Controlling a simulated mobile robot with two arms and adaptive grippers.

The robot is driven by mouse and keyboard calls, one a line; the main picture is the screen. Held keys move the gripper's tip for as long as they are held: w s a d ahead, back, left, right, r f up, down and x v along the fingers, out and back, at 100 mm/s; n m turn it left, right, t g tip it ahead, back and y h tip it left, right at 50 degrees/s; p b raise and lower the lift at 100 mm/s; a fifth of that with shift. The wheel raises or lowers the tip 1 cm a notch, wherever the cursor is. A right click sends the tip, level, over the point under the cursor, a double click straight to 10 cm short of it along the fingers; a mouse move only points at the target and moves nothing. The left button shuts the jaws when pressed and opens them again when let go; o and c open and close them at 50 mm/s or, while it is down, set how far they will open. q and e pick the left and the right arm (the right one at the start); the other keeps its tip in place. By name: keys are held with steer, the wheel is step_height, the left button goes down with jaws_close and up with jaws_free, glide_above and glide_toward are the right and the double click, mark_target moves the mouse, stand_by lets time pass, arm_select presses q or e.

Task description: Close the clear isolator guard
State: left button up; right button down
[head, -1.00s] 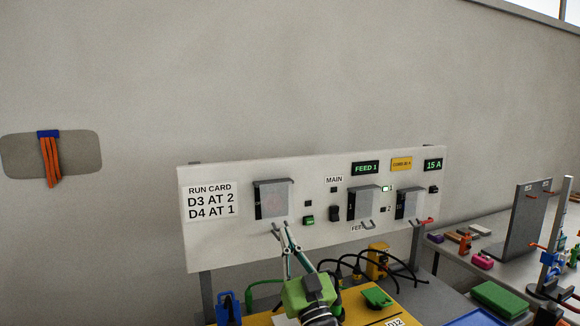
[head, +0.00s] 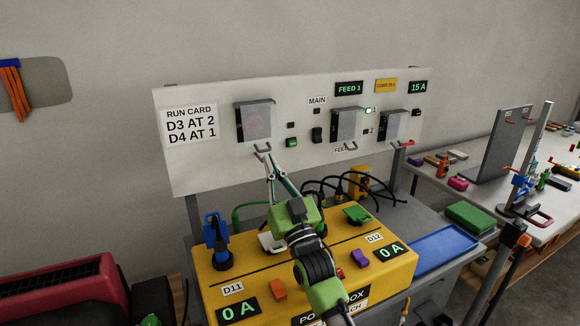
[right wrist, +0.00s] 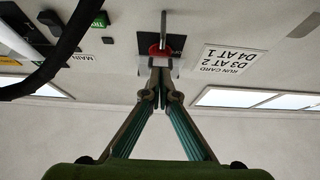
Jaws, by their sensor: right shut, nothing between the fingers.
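The clear isolator guard (head: 254,122) is the leftmost cover on the white panel, next to the run card. It hangs over a dark plate, with a faint red shape behind it and a small grey handle (head: 262,149) at its lower edge. My right gripper (head: 268,159) is shut and empty, its tips just below or at this handle. In the right wrist view, which looks upside down, my shut fingertips (right wrist: 160,68) are at the guard's edge, with a red knob (right wrist: 160,52) just beyond. I cannot tell whether the guard sits fully flush. My left gripper is not in view.
Two similar covers (head: 346,124) are further right on the panel (head: 210,160). A yellow power box (head: 345,245) with plugs and cables stands below my right arm. A blue tray (head: 445,250) and a green block (head: 470,217) are at right.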

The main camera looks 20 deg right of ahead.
steer(key=s, duration=1.2)
step_height(320, 180, down, 5)
steer(key=m+g+p, duration=0.1)
steer(key=m+p, duration=0.5)
steer(key=m, duration=1.2)
steer(key=p+x, duration=0.4)
steer(key=x, duration=1)
steer(key=shift+w+d+f, duration=0.15)
steer(key=shift+f, duration=0.05)
